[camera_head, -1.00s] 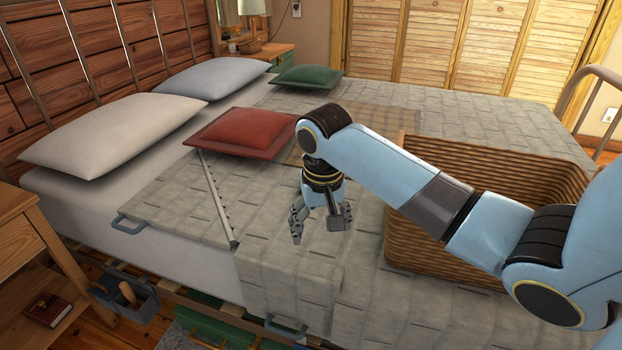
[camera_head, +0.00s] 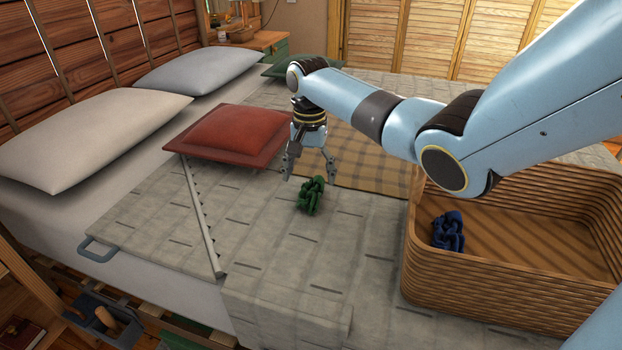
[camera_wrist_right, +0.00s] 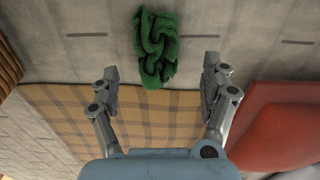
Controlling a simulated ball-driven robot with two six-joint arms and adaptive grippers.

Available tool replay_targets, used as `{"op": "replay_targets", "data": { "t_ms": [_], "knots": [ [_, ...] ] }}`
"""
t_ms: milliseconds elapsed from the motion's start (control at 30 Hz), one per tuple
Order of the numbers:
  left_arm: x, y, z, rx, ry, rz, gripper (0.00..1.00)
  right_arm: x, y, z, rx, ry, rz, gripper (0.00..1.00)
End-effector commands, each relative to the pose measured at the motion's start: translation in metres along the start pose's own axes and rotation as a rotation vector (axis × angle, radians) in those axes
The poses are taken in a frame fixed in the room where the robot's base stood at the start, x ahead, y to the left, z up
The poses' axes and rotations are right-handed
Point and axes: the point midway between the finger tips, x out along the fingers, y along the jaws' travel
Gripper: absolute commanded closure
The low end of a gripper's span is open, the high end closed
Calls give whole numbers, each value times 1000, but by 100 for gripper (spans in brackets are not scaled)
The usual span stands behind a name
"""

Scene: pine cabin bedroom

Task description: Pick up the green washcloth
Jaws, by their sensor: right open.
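The green washcloth (camera_head: 311,195) lies crumpled on the grey quilt, in front of the red pillow and left of the wicker basket. It also shows at the top middle of the right wrist view (camera_wrist_right: 156,47). My right gripper (camera_head: 309,172) is open and empty, pointing down just above and behind the washcloth. In the right wrist view its fingers (camera_wrist_right: 160,80) are spread apart, with the washcloth beyond the tips and roughly centred between them. I cannot tell the exact height of the fingertips above the quilt. My left gripper is not in view.
A wicker basket (camera_head: 500,300) stands on the bed at the right with a crumpled blue cloth (camera_head: 448,232) inside. A red pillow (camera_head: 232,132) lies behind the washcloth at the left, a plaid blanket (camera_head: 372,162) behind it. The quilt in front is clear.

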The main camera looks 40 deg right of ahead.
Motion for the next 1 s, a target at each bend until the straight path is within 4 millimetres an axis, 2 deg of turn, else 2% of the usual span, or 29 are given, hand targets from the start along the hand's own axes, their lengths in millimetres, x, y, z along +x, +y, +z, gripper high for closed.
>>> {"op": "replay_targets", "data": {
  "t_ms": [300, 567, 867, 1000],
  "knots": [
    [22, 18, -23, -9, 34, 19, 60, 48, 3, 2, 0, -2, 2, 20],
    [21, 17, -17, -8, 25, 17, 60, 49, 3, 1, -1, 0, 0, 21],
    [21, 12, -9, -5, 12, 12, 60, 49, 3, 1, -1, 0, 0, 60],
    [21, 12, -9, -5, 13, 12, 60, 49, 3, 1, -1, 0, 0, 61]
  ]
}}
